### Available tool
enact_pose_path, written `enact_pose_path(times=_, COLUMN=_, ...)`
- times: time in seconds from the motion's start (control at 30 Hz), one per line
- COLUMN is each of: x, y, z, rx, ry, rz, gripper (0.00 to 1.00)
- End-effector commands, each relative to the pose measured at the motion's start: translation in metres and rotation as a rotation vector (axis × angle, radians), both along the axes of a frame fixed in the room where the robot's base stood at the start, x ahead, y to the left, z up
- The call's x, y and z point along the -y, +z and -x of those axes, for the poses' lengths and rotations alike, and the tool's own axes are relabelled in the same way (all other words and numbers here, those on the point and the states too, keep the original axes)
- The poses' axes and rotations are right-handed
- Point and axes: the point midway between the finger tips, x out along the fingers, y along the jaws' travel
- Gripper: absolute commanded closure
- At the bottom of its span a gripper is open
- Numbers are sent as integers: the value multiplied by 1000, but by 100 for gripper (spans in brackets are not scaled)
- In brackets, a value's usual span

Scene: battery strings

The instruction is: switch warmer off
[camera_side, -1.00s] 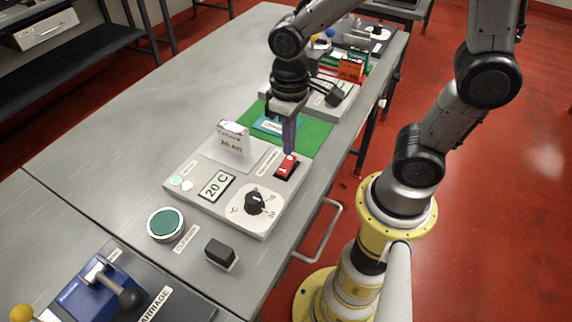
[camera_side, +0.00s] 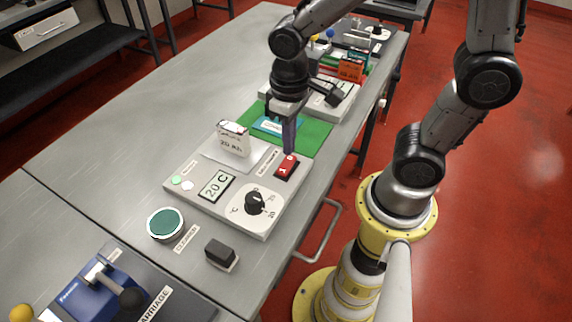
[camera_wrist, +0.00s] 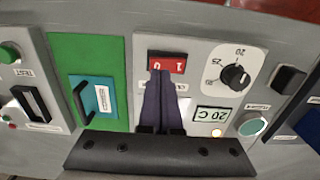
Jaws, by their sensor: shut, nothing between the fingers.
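The warmer is a light grey panel (camera_side: 215,207) on the bench. It has a red rocker switch (camera_side: 287,167) marked 0 and 1, a black dial (camera_side: 255,203) and a display (camera_side: 216,186) reading 20 C. My gripper (camera_side: 290,149) is shut and empty, pointing down at the switch's far end. In the wrist view the shut fingertips (camera_wrist: 162,73) are at the near edge of the red switch (camera_wrist: 166,62), by its 0 and 1 marks. I cannot tell whether they touch it. A white pouch (camera_side: 233,141) stands on the warmer's pale plate.
A green mat (camera_side: 313,134) with a teal piece (camera_side: 277,125) lies behind the warmer. A round green button (camera_side: 166,223) and a black block (camera_side: 221,253) are in front. A blue carriage device (camera_side: 95,290) is at the front left. The bench's left side is clear.

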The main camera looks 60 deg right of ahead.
Motion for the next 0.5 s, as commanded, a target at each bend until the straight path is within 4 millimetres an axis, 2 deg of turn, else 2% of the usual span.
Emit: enact_pose_path(times=0.5, x=0, y=-8, z=0, rx=-2, ry=0, rz=0, gripper=100)
